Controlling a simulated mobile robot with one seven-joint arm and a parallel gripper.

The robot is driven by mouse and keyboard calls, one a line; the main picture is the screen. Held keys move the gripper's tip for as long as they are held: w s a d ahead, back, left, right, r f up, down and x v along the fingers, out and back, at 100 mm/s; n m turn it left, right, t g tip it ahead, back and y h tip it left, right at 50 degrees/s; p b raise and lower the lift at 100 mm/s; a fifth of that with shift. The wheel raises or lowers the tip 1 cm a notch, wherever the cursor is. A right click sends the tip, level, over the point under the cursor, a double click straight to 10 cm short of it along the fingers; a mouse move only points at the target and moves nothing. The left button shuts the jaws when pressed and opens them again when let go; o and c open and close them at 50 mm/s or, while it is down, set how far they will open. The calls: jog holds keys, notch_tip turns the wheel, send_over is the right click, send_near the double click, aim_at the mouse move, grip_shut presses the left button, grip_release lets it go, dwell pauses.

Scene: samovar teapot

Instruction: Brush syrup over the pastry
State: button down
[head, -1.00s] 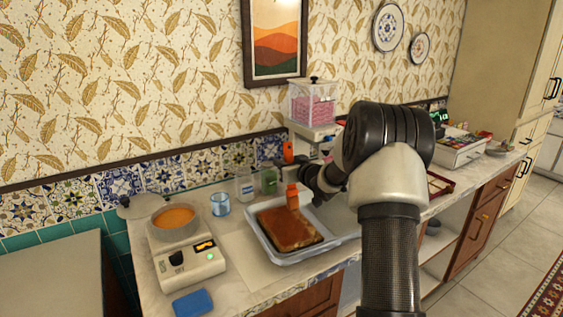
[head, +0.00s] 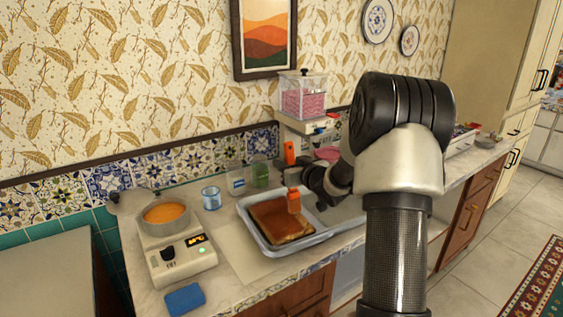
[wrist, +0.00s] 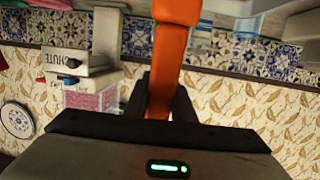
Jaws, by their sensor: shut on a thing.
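The pastry (head: 276,223) is a golden-brown slab lying in a pale blue-grey tray (head: 262,247) on the counter. My gripper (head: 292,181) is above the pastry's right part, shut on an orange brush (head: 290,153) held upright. The brush's lower orange end (head: 294,203) is over the pastry; I cannot tell whether it touches. In the wrist view the orange handle (wrist: 168,60) runs between the two dark fingers. A pot of orange liquid (head: 165,213), perhaps the syrup, stands on a white burner unit (head: 182,261) at the left.
A blue glass (head: 211,199), a clear jar (head: 236,181) and a green jar (head: 259,173) stand behind the tray. A blue sponge (head: 185,298) lies at the front edge. A dispenser with pink contents (head: 303,103) stands behind my gripper. Bare counter lies left of the tray.

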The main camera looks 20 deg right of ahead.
jog(key=shift+s+d+f, duration=0.1)
jog(key=shift+s+d, duration=0.05)
jog(key=shift+s, duration=1.1)
jog(key=shift+s+d+f, duration=0.1)
jog(key=shift+s, duration=1.1)
jog(key=r+p+x, duration=0.1)
jog(key=r+x, duration=0.1)
jog(key=x, duration=1.2)
jog(key=shift+w+r, duration=0.3)
jog(key=shift+r, duration=0.2)
notch_tip(320, 180, up, 7)
jog(key=p, duration=0.6)
jog(key=shift+s+r, duration=0.1)
jog(key=shift+s, duration=0.05)
dwell(0.7)
